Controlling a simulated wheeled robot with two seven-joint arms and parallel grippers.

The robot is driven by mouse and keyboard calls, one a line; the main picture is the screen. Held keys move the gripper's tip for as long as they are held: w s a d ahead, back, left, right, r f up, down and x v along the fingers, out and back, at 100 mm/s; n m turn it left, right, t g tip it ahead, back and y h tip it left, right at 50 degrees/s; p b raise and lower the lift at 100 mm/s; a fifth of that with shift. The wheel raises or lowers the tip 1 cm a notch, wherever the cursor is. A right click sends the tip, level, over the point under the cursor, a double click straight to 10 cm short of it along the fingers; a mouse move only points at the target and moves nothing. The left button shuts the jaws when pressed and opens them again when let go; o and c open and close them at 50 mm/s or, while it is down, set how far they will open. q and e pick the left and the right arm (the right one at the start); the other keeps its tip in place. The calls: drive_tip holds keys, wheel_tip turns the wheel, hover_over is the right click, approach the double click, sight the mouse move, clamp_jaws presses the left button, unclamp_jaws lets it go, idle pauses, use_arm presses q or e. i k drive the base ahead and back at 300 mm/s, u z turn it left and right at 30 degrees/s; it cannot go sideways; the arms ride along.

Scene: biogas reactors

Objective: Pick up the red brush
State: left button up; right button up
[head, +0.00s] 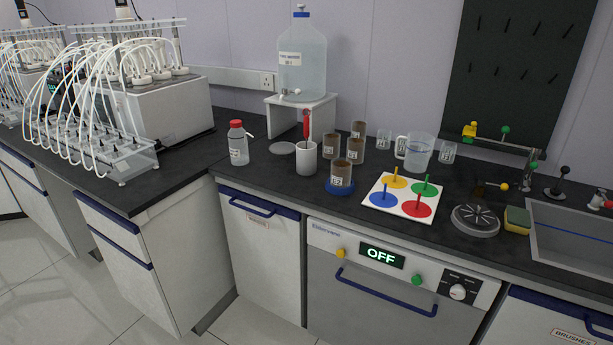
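The red brush (306,124) stands upright in a white cup (306,160) on the dark counter, left of the brown-filled jars. Its red upper part sticks out above the rim. Its lower part is hidden inside the cup. Neither of my grippers shows in the head view.
A wash bottle with a red cap (238,145) stands left of the cup. Several brown jars (341,173), one on a blue base, stand to the right. A clear pitcher (419,152) and a white board with coloured pegs (382,207) lie farther right. A water carboy (303,62) stands behind.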

sight(305, 119)
drive_tip(key=u, duration=0.95)
drive_tip(key=i, duration=1)
drive_tip(key=z, duration=0.4)
